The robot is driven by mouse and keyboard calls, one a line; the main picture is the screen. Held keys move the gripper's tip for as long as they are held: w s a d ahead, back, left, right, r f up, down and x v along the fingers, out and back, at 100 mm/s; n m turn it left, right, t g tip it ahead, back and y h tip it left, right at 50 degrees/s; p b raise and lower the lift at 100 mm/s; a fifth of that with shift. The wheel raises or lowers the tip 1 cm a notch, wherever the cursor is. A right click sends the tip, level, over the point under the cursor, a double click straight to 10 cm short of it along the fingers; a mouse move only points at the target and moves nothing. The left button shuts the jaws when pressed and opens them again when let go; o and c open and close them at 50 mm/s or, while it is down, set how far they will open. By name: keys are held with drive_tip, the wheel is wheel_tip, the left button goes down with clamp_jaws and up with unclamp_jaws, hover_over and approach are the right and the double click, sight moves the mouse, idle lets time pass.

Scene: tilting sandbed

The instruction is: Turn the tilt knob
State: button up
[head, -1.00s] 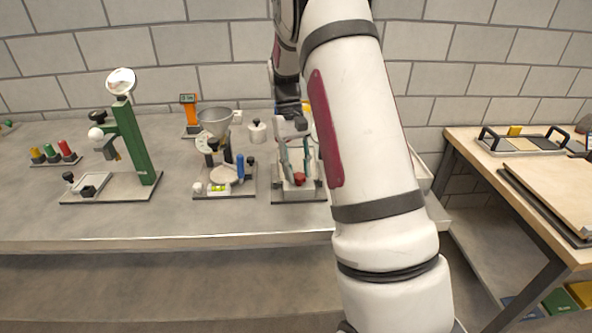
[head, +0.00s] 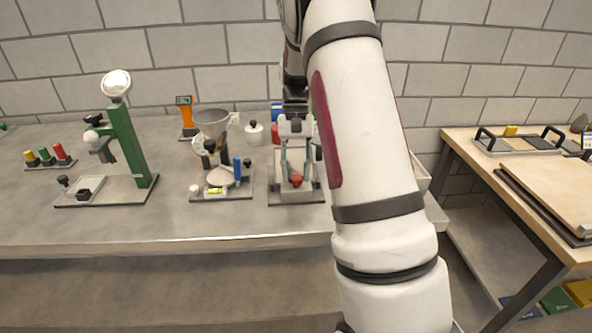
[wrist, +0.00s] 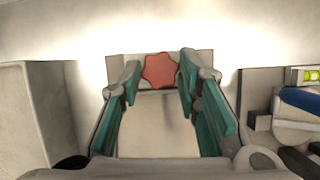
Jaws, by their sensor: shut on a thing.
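The tilt knob is a red, lobed knob (head: 296,181) at the front of the grey sandbed unit (head: 283,197) on the bench. In the wrist view the knob (wrist: 160,70) sits between my two teal fingertips. My gripper (head: 297,170) points down and is shut on the knob; its fingers (wrist: 158,78) touch or nearly touch the knob's left and right sides. My arm and gripper hide much of the sandbed unit in the head view.
Left of the unit stands a funnel device (head: 212,122) with a blue handle and a spirit level (head: 215,190). Farther left is a green stand (head: 130,145). A small white pot (head: 253,133) stands behind. A wooden table (head: 470,150) is at right.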

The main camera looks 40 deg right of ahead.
drive_tip(key=o, duration=1.1)
drive_tip(key=shift+f, duration=0.1)
drive_tip(key=shift+o, duration=0.2)
drive_tip(key=v, duration=1.2)
